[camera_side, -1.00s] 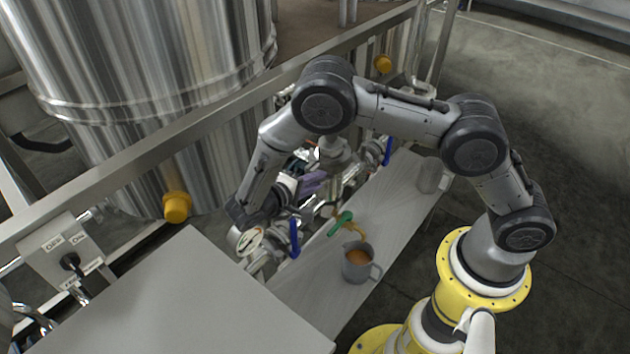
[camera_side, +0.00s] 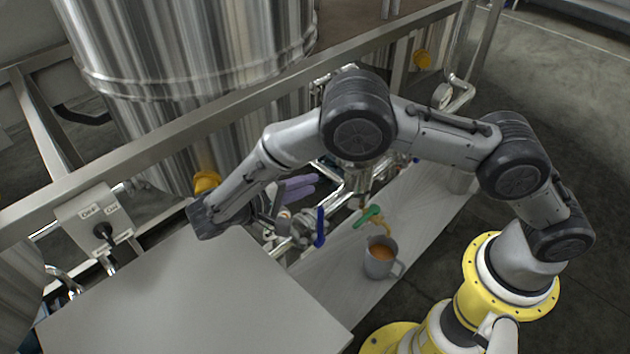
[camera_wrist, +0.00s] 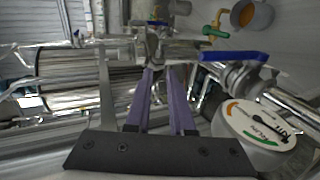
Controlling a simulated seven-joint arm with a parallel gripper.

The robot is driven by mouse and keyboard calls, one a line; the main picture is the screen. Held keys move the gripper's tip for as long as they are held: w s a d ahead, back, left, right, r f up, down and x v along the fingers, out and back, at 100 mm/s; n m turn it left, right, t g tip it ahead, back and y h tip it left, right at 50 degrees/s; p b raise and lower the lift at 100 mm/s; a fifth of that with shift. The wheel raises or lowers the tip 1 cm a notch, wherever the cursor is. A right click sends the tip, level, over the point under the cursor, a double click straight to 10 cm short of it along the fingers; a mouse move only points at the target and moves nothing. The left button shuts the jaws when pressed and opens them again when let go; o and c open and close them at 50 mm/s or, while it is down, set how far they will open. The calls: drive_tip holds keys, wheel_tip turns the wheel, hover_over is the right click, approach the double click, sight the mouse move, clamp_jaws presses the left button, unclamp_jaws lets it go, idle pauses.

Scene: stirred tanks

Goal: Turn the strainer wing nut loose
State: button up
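In the wrist view my gripper (camera_wrist: 164,68) has two purple fingers with a clear gap between them. It is open, with nothing seen between the fingers. A small grey metal piece that looks like the wing nut (camera_wrist: 153,43) stands just beyond the fingertips, nearer the left one; whether they touch I cannot tell. A shiny horizontal metal cylinder, perhaps the strainer (camera_wrist: 70,75), lies left of the fingers. In the side view my gripper (camera_side: 314,182) reaches right, low among the pipes. The wing nut cannot be made out there.
A blue-handled valve (camera_wrist: 235,56) and a round dial gauge (camera_wrist: 255,125) sit close right of the fingers. A green-handled tap (camera_side: 368,215) and a mug of brown liquid (camera_side: 380,258) are at the bench. A grey panel (camera_side: 200,300) lies below my wrist. A steel rail (camera_side: 240,105) runs behind.

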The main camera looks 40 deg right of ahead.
drive_tip(key=o, duration=0.4)
drive_tip(key=shift+o, duration=0.2)
drive_tip(key=d+f+t, duration=0.2)
drive_tip(key=shift+s+d+t+h, duration=0.2)
drive_tip(key=shift+t+h, duration=0.1)
drive_tip(key=shift+t, duration=0.1)
drive_tip(key=n+t+y, duration=0.4)
drive_tip(key=n+t, duration=0.2)
drive_tip(key=t, duration=0.2)
approach(357, 172)
drive_tip(key=x, duration=1)
drive_tip(key=shift+f, duration=0.2)
clamp_jaws()
